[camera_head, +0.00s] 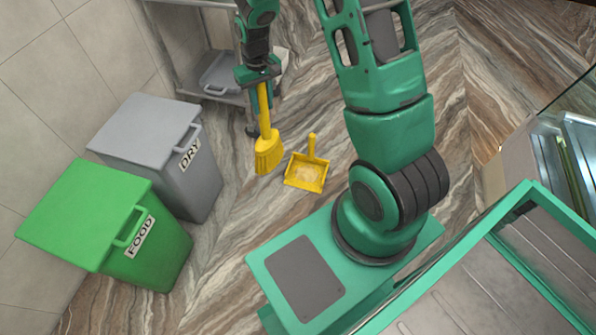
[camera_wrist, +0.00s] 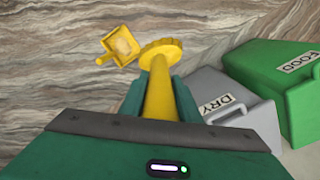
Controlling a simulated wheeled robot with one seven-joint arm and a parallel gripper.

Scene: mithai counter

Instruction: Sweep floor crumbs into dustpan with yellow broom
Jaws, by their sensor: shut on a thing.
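The yellow broom (camera_head: 268,152) hangs below my gripper (camera_head: 259,80), which is shut on its handle. The broom head is at or just above the floor; I cannot tell whether it touches. The yellow dustpan (camera_head: 306,172) lies on the floor just right of the broom head, its handle pointing away. A pale patch that looks like crumbs lies in the pan. In the wrist view my gripper (camera_wrist: 158,100) holds the broom (camera_wrist: 159,62), and the dustpan (camera_wrist: 121,44) is up and left of its head. No crumbs on the brown, streaked floor can be made out.
A grey bin marked DRY (camera_head: 165,145) and a green bin marked FOOD (camera_head: 105,220) stand at the left. A metal rack with a grey tray (camera_head: 222,75) is behind the broom. A glass counter (camera_head: 570,160) is at the right. Floor behind the dustpan is clear.

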